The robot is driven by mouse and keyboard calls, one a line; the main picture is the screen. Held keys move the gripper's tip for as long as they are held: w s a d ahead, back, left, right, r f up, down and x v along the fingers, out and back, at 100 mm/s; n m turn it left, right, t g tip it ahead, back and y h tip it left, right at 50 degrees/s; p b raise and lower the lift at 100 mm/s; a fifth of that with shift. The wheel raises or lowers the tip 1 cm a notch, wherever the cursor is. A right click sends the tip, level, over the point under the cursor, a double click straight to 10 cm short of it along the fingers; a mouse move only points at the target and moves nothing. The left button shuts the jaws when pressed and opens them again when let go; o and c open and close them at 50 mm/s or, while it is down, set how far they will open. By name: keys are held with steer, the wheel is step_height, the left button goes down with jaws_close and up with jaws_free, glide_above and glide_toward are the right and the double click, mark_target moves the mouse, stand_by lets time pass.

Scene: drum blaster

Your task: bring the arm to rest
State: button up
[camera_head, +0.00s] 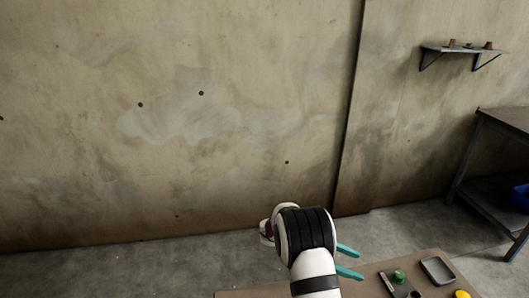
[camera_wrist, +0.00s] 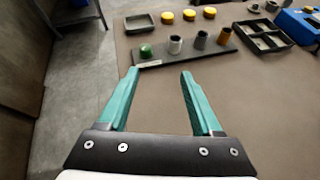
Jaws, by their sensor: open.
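My gripper (camera_head: 348,262) shows in the head view above the left part of a brown table, with its teal fingers pointing right. In the wrist view my gripper (camera_wrist: 158,76) has its two teal fingers spread apart with nothing between them. A dark strip (camera_wrist: 185,49) with a green knob (camera_wrist: 146,51) and several small cylinders stands beyond the fingertips, apart from them. The lower part of my arm is cut off by the head view's bottom edge.
The brown table (camera_wrist: 265,110) is bare to the right of the fingers. Beyond the strip are a grey tray (camera_wrist: 139,24), several yellow discs (camera_wrist: 188,15), a black divided tray (camera_wrist: 264,36) and a blue box (camera_wrist: 299,25). A workbench (camera_head: 503,120) and wall shelf (camera_head: 462,50) stand right.

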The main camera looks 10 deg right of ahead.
steer(key=s+a+r+m+y, duration=0.4)
steer(key=s+a+r+m, duration=0.2)
steer(key=s, duration=0.2)
steer(key=s+a+r+m+y, duration=0.3)
steer(key=s+a+r+m, duration=0.2)
steer(key=s, duration=0.3)
steer(key=s+a+m+t+y, duration=0.3)
steer(key=s+a+m+y, duration=0.3)
steer(key=s+a, duration=0.6)
steer(key=a+m, duration=0.1)
steer(key=m, duration=0.1)
steer(key=shift+r+m+y, duration=0.3)
steer(key=shift+r+y, duration=0.1)
